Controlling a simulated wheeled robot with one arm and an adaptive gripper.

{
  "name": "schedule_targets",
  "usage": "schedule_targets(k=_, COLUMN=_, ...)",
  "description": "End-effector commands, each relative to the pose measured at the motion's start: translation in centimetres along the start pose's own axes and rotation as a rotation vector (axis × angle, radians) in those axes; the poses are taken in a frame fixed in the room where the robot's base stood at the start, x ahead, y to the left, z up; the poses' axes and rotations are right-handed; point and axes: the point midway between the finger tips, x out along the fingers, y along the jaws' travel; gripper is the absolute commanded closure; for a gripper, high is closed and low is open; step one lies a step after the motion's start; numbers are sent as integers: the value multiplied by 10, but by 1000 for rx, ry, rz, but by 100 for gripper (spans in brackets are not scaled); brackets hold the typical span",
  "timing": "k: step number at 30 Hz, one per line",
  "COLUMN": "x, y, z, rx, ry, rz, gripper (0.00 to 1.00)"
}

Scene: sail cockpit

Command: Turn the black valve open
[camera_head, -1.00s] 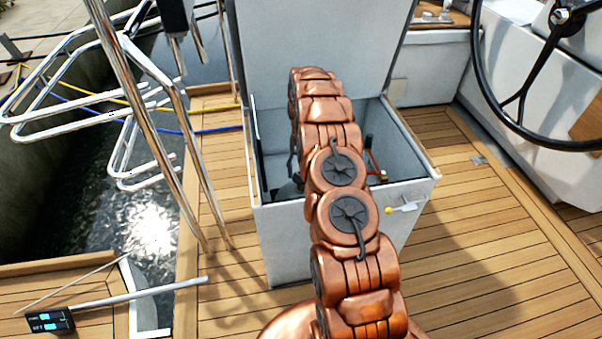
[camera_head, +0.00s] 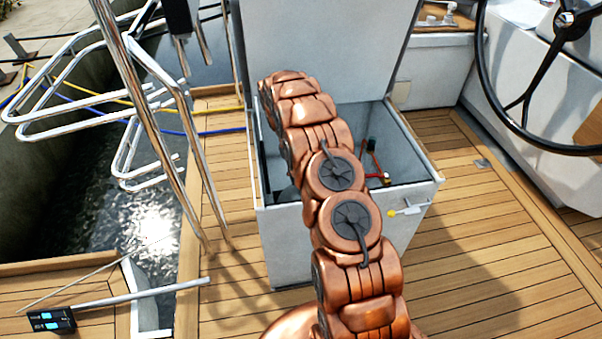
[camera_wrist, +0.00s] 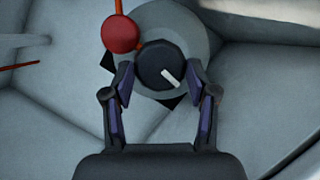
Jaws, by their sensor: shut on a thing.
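The black valve (camera_wrist: 160,65) is a round dark knob with a white mark, seen in the wrist view on a grey round base (camera_wrist: 196,38). The white mark points down and to the right. My gripper (camera_wrist: 161,84) has one finger at each side of the knob and is shut on it. In the head view my copper arm reaches down into the open white locker (camera_head: 410,190), and the arm hides the valve and the gripper there.
A red round knob (camera_wrist: 121,34) on an orange-red stem sits just left of the black valve. In the head view, red parts (camera_head: 375,165) show inside the locker at right. The raised lid (camera_head: 320,45) stands behind the arm. A steering wheel (camera_head: 520,100) is at right.

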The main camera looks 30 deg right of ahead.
Motion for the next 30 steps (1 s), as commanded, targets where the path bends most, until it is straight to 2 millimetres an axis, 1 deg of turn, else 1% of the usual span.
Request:
schedule_targets(k=1, x=6, y=-4, z=1, rx=-27, ry=-10, rz=0, gripper=77)
schedule_targets(k=10, x=6, y=-5, z=2, rx=-132, ry=-11, rz=43, gripper=77)
schedule_targets(k=26, x=7, y=-4, z=2, rx=-155, ry=-11, rz=52, gripper=77)
schedule_targets(k=27, x=7, y=-4, z=2, rx=-155, ry=-11, rz=52, gripper=41)
schedule_targets(k=30, x=7, y=-4, z=2, rx=-155, ry=-11, rz=53, gripper=31)
